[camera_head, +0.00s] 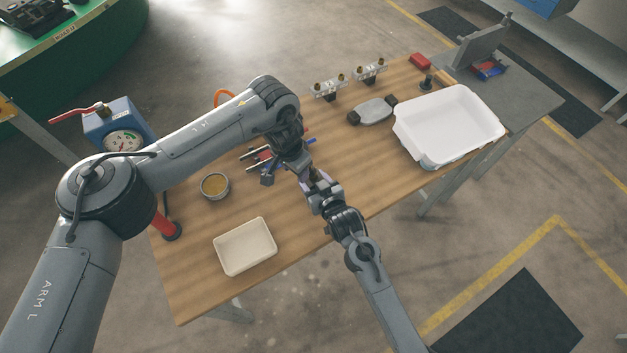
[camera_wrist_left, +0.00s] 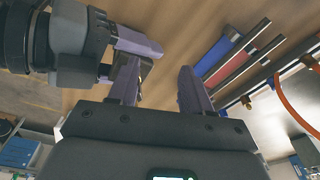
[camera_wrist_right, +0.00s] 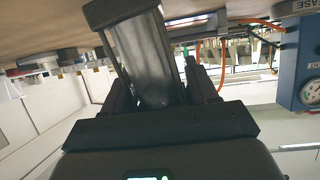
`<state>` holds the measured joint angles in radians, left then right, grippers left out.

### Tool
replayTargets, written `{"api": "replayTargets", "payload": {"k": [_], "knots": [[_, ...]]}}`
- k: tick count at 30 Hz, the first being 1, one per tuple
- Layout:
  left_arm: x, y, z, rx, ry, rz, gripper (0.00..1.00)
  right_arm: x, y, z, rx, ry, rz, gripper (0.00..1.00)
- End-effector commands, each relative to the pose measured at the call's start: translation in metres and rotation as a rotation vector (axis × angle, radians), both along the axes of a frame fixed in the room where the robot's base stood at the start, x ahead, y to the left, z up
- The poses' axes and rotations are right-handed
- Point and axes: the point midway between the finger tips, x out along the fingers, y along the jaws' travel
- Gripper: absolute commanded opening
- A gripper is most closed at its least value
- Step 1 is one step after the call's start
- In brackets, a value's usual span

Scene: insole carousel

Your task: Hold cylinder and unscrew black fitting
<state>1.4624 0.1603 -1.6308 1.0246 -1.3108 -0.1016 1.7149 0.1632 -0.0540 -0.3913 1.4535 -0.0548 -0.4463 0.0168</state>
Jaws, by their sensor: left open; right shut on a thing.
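My right gripper (camera_head: 318,188) is shut on a grey metallic cylinder with a black end part, which fills the space between its fingers in the right wrist view (camera_wrist_right: 145,60). My left gripper (camera_head: 304,172) is close to it, above the middle of the table. In the left wrist view its purple-grey fingers (camera_wrist_left: 160,85) stand apart. My right gripper shows at the upper left there, very near the left fingers. I cannot tell whether the left fingers touch the black end part. Both arms largely hide the held cylinder in the head view.
A wooden table (camera_head: 195,290) holds a cream tray (camera_head: 245,262), a round tin (camera_head: 216,197), rod-like tools (camera_head: 257,152), two valve blocks (camera_head: 330,88), and a large white tray (camera_head: 450,115). A blue gauge box (camera_head: 100,128) stands left. The table's front middle is clear.

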Motion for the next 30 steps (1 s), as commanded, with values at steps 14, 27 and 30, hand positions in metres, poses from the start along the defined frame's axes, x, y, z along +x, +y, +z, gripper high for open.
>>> {"api": "replayTargets", "payload": {"k": [14,27,30], "knots": [[0.014,0.001,-0.001,-0.020,-0.065,-0.349,0.49,0.001,0.000,0.002,0.002,-0.004,0.000,0.11],[0.029,-0.006,0.000,-0.043,-0.141,-0.763,0.49,0.001,0.000,0.002,0.002,-0.004,0.000,0.11],[0.030,-0.008,0.000,-0.045,-0.148,-0.802,0.49,0.001,0.000,0.002,0.002,-0.004,0.000,0.11]]}}
